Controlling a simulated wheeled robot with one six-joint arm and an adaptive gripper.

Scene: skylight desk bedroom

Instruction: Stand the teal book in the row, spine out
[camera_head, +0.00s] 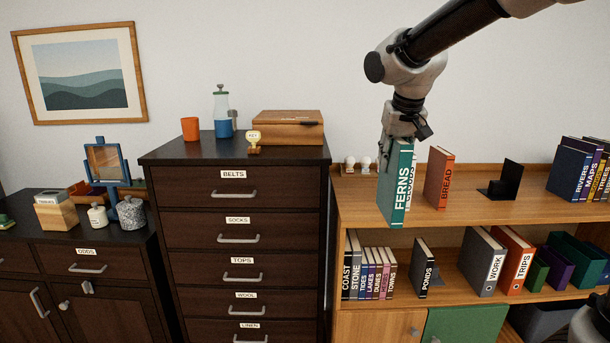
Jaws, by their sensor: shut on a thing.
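The teal book (391,194) is labelled FERNS on its spine. My gripper (402,146) is shut on its top and holds it upright, in front of the left end of the shelf unit's top. The spine faces my camera. Another row on the shelf below holds COAST (347,266), STONE, TIDES, LAKES, TOWNS and other books. The book PONDS (426,262) stands to the right of that row, with a gap between. The red book BREAD (439,177) stands on the top, right of the teal book. What lies behind the teal book is partly hidden.
A black bookend (504,182) stands on the top, with RIVERS (569,172) and other books farther right. Binders WORK (482,262) and TRIPS (512,262) stand on the lower shelf. A dark dresser (240,240) is at the left. The top is bare between BREAD and the bookend.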

